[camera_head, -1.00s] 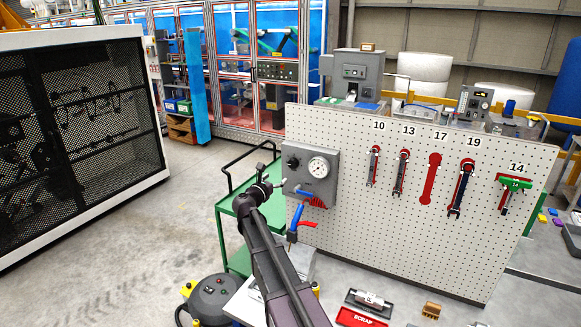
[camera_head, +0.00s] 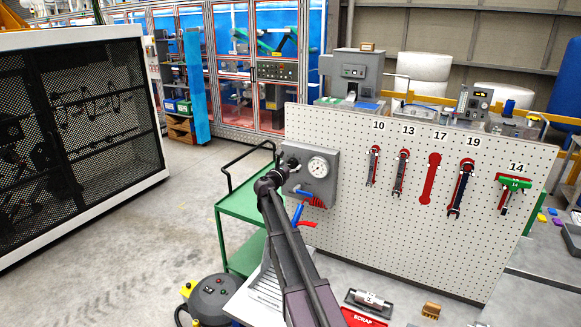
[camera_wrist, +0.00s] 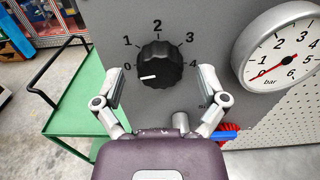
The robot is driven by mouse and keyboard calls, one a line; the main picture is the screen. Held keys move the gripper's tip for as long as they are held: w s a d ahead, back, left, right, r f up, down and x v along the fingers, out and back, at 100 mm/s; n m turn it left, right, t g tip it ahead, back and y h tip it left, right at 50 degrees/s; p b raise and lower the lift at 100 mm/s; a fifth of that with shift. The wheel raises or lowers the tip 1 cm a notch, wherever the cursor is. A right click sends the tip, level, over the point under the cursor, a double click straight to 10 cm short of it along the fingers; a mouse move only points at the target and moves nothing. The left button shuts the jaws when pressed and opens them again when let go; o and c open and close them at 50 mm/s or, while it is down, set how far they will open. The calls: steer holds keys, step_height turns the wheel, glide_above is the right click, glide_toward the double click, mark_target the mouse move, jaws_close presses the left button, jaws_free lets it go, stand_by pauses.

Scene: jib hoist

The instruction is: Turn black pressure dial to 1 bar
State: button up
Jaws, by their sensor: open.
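The black pressure dial (camera_wrist: 160,65) is on the grey control box (camera_wrist: 110,20), with the numbers 0 to 4 around it. Its white mark points left and slightly down, near the 0. My gripper (camera_wrist: 160,80) is open, with one finger on each side of the dial's lower half; I cannot tell whether they touch it. The round gauge (camera_wrist: 285,50) is right of the dial, with its red needle near 0 bar. In the head view the gauge (camera_head: 318,166) shows on the box, and my arm's end (camera_head: 278,175) is at the box's left side, by the dial.
The white pegboard (camera_head: 400,225) with wrenches spreads to the right. A green cart (camera_head: 240,204) stands on the left, close to the arm.

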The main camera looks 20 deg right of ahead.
steer(key=c, duration=1.2)
steer(key=shift+o, duration=0.2)
steer(key=shift+m, duration=0.4)
steer(key=m, duration=0.9)
steer(key=shift+w, duration=0.1)
